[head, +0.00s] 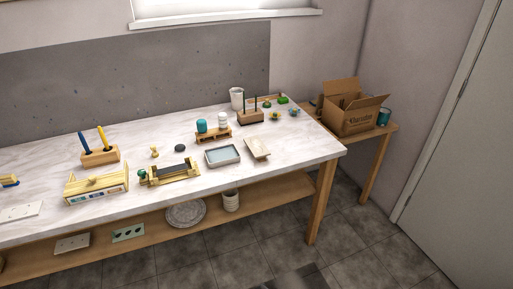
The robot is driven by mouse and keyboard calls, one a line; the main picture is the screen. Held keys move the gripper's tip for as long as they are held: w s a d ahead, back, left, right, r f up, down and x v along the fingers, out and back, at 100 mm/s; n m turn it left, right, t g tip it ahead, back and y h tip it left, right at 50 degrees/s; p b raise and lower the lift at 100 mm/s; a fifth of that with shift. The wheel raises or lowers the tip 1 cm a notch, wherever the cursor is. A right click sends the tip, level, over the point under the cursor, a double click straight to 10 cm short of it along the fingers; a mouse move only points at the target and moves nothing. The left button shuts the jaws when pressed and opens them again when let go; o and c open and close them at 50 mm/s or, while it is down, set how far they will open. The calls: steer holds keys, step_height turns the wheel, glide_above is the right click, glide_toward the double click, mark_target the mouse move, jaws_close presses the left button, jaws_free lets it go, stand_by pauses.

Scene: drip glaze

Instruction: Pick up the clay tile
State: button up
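A flat beige slab (257,148), which looks like the clay tile, lies on the white marble-look worktop (300,152) near its front right part. Its long side slants from back left to front right. It is small here, and I cannot tell whether it lies directly on the top or on a thin support. A shallow grey tray (223,156) with a pale blue inside sits just to its left, apart from it. My gripper is not in view.
Behind the slab stand a wooden block with upright tools (250,118) and a wooden stand with jars (213,135). A yellow-framed roller device (172,172) is left of the tray. The worktop right of the slab is clear. An open cardboard box (350,115) stands on a side table.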

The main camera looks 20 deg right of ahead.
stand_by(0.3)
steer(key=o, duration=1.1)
